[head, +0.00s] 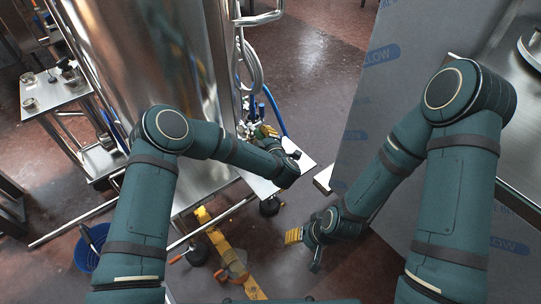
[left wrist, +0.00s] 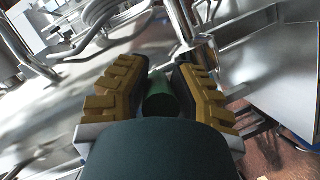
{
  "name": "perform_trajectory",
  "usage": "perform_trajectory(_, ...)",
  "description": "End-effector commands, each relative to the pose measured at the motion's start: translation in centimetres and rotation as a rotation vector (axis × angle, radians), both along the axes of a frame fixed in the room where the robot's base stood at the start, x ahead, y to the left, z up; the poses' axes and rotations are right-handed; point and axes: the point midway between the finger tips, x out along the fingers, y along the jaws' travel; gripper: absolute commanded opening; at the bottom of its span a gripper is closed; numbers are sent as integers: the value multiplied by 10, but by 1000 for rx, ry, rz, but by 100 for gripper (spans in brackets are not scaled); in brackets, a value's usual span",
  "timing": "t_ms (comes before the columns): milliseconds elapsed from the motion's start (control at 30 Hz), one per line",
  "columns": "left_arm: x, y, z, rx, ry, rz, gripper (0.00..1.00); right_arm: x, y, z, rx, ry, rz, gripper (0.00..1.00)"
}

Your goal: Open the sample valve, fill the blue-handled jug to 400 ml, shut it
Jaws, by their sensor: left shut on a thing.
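My left gripper (head: 265,132) reaches to the fittings low on the right side of the steel tank. In the left wrist view its yellow-ridged fingers (left wrist: 160,95) are closed on a green cylindrical grip (left wrist: 160,103). It looks like a valve handle, but its far end and any spout are hidden. My right gripper (head: 304,250) hangs low over the floor, right of the tank, its fingers apart and empty. I cannot make out the blue-handled jug or its fill level in either view.
The steel tank (head: 150,60) fills the upper left. A film-wrapped panel (head: 375,120) stands at right. A small side table (head: 50,92) holds glassware at left. A blue hose (head: 275,108) hangs near the left gripper.

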Motion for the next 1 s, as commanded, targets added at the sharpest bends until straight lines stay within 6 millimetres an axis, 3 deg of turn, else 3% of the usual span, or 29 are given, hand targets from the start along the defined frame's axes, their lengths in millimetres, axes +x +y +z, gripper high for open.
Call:
perform_trajectory(500, 1, 5, 1, 2, -3, -12, 0, 0, 0, 0, 0, 0, 0, 56)
perform_trajectory(533, 1, 5, 1, 2, -3, -12, 36, 0, 0, 0, 0, 0, 0, 56)
perform_trajectory(600, 1, 4, 0, 2, -3, -13, 56, 0, 0, 0, 0, 0, 0, 56)
perform_trajectory(1000, -6, -1, 2, 0, 0, -19, 56, 0, 0, 0, 0, 0, 0, 56)
